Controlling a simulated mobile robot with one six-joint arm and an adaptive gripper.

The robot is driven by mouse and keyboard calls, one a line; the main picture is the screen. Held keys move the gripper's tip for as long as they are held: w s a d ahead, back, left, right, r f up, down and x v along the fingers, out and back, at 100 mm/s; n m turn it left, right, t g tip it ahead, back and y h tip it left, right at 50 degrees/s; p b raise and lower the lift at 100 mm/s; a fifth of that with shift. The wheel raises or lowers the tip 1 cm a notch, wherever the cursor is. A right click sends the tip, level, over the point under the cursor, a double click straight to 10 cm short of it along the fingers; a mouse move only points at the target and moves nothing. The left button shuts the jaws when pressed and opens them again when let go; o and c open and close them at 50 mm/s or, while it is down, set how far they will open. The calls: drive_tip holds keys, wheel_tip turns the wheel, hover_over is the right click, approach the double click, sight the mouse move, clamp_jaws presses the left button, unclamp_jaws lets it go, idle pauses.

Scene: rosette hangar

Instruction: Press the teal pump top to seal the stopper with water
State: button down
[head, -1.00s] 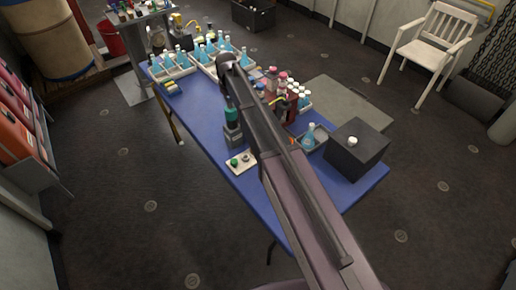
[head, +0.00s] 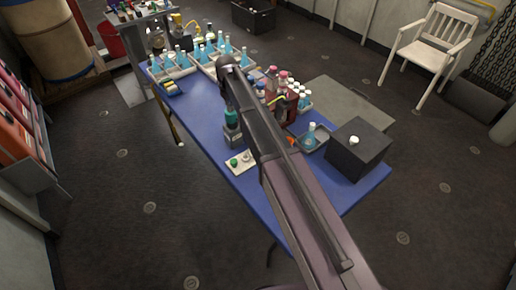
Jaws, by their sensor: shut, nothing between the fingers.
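The teal pump top (head: 231,118) sits upright on a dark grey square body (head: 233,136) near the left edge of the blue table. My arm comes in from the lower right, and its wrist end is above and behind the pump. Only a sliver of my gripper (head: 229,101) shows, dark, shut and empty, just above the teal top. The arm hides most of it, and I cannot tell whether it touches. A flask with blue liquid (head: 311,134) stands in a grey tray (head: 322,145) right of the arm. I cannot make out which piece is the stopper.
A pale plate (head: 232,168) with a green piece lies in front of the pump. A dark box (head: 357,150) with a white knob stands at right. Red-capped bottles (head: 283,80) and racks of blue bottles (head: 180,71) stand farther back. The table's near end (head: 260,196) is bare.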

drive_tip(key=shift+r, duration=0.1)
idle(0.3)
wheel_tip(320, 180, up, 10)
drive_tip(key=p, duration=1)
drive_tip(key=shift+r+p, duration=0.15)
drive_tip(key=shift+p, duration=0.2)
idle(0.5)
idle(2.0)
